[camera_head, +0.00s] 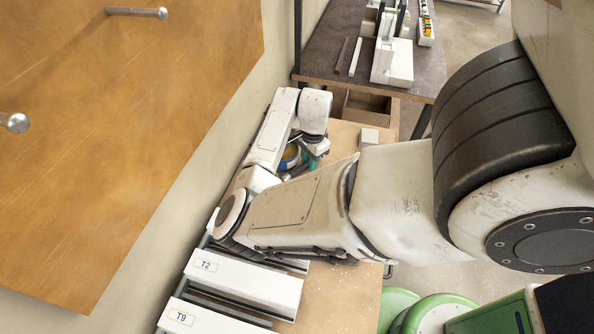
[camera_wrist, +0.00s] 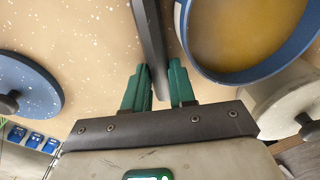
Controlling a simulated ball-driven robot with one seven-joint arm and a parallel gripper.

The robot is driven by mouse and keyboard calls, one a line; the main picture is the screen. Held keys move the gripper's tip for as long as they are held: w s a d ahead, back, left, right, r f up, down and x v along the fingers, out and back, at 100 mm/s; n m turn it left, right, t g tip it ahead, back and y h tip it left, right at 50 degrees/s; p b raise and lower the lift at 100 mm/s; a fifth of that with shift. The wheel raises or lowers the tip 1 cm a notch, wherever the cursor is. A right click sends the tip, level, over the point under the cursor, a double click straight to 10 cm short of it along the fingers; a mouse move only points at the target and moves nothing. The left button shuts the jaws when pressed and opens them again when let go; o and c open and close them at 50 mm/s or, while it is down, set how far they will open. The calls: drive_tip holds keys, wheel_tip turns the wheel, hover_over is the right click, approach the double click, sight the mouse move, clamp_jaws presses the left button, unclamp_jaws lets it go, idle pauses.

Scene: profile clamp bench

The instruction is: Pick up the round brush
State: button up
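In the wrist view, the two green fingers of my gripper (camera_wrist: 158,68) stand a small gap apart. A long dark bar or handle (camera_wrist: 150,35) runs from the top edge down into that gap, close to both fingers. I cannot tell whether they press on it. No bristles show, so I cannot tell for sure which thing is the round brush. A round blue-rimmed thing with a yellow-brown inside (camera_wrist: 245,35) lies right of the fingers. In the head view, my gripper (camera_head: 309,160) is partly hidden by my arm, beside the blue and yellow round thing (camera_head: 289,157).
A blue disc with a dark knob (camera_wrist: 22,88) lies at left in the wrist view, and a pale disc with a knob (camera_wrist: 285,105) at right. White blocks labelled T2 (camera_head: 240,279) and T9 (camera_head: 205,318) stand at the bench's near end. A dark table (camera_head: 335,55) stands behind.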

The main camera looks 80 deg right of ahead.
clamp_jaws()
drive_tip(key=shift+r, duration=0.15)
